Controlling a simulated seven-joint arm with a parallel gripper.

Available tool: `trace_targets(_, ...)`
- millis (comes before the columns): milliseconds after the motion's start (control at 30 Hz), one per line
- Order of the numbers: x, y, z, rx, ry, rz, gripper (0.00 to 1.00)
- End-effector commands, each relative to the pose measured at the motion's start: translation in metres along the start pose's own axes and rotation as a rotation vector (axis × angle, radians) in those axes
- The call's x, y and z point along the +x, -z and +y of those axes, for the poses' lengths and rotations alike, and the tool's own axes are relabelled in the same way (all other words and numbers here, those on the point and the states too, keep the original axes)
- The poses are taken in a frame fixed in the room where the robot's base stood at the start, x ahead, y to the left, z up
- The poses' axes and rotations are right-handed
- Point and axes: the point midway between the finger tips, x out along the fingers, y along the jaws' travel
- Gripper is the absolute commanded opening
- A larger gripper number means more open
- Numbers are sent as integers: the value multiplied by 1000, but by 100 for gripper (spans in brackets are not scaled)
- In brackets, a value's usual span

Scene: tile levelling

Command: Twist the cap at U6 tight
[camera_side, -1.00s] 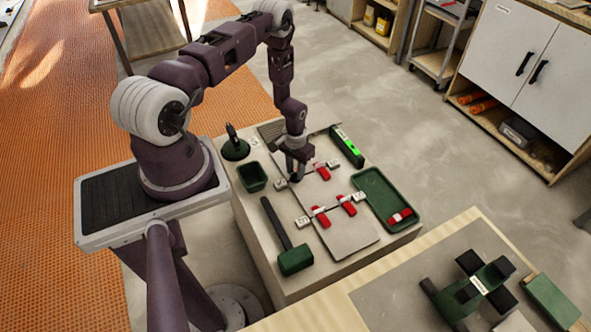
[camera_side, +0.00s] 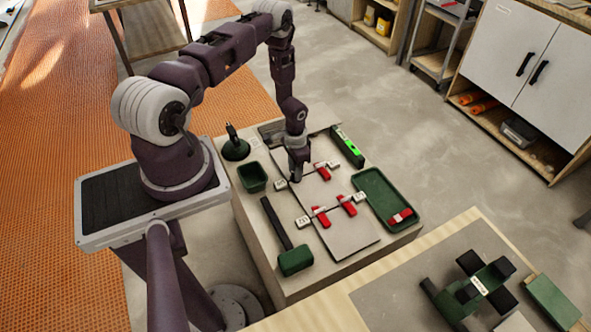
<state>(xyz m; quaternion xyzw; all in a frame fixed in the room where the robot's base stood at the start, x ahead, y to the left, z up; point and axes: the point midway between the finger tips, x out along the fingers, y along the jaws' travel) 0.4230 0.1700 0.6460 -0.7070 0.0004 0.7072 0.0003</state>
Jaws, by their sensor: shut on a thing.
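My gripper (camera_side: 296,178) points down over the left part of the grey tiles (camera_side: 350,236), at a tile joint. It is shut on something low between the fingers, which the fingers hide. It stands where a levelling cap would sit, but I cannot read a U6 label. A red cap (camera_side: 322,173) is just right of the gripper. Two more red caps, one nearer the front (camera_side: 320,216) and one to its right (camera_side: 347,205), stand on the joints. Small white labels (camera_side: 280,184) mark the joint ends; their text is too small to read.
A green tray (camera_side: 374,186) on the right holds a red piece (camera_side: 400,216). A green spirit level (camera_side: 347,146) lies behind. A mallet (camera_side: 296,260), a green bin (camera_side: 252,177) and a suction cup (camera_side: 235,148) line the left. The front tile area is clear.

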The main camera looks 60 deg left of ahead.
Motion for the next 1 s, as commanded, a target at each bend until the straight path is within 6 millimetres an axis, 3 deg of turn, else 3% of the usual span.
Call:
trace_targets(267, 0, 0, 0, 0, 1, 1, 0)
trace_targets(300, 0, 0, 0, -1, 1, 1, 32)
trace_targets(400, 0, 0, 0, -1, 1, 1, 50)
trace_targets(733, -4, 1, 0, -1, 1, 1, 50)
trace_targets(1000, -57, 1, -1, -2, 2, 3, 50)
